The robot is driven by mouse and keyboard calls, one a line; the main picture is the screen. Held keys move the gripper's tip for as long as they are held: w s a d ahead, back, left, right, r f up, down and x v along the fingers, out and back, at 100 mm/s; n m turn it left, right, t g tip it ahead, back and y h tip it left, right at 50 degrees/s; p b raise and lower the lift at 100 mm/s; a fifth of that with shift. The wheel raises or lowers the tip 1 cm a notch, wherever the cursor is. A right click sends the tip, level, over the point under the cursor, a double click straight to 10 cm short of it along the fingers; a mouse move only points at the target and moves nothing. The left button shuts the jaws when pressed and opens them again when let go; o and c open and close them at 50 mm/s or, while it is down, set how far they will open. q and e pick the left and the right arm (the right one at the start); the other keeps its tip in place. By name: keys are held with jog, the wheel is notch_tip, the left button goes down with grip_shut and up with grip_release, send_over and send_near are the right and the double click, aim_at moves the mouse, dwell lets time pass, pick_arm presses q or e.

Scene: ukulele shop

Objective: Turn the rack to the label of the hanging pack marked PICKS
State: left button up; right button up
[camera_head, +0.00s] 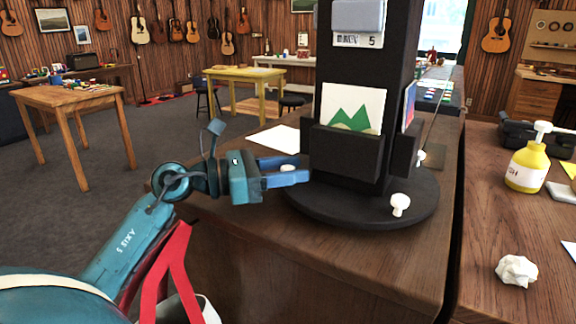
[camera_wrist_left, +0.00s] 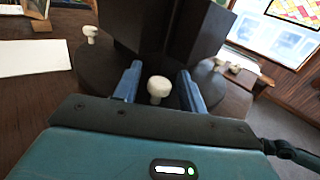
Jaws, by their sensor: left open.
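The rack (camera_head: 362,90) is a dark square column on a round black base (camera_head: 350,207), standing on a brown wooden counter. White knobs rise from the base, one at the front right (camera_head: 400,204). The face toward me carries a grey hanging pack (camera_head: 358,15), a small label (camera_head: 357,40) ending in 5, and a green-mountain card (camera_head: 352,107) in a pocket. I read no PICKS label in either view. My left gripper (camera_head: 302,170) is open at the base's left edge. In the left wrist view its blue fingers (camera_wrist_left: 158,86) stand either side of a white knob (camera_wrist_left: 158,92).
A white sheet (camera_head: 272,139) lies on the counter behind my left gripper. On the right counter are a yellow bottle (camera_head: 527,167) with a white pump and a crumpled paper ball (camera_head: 516,270). The counter in front of the rack is clear.

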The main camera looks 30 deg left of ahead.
pick_arm(q)
jog(key=shift+c, duration=0.4)
grip_shut()
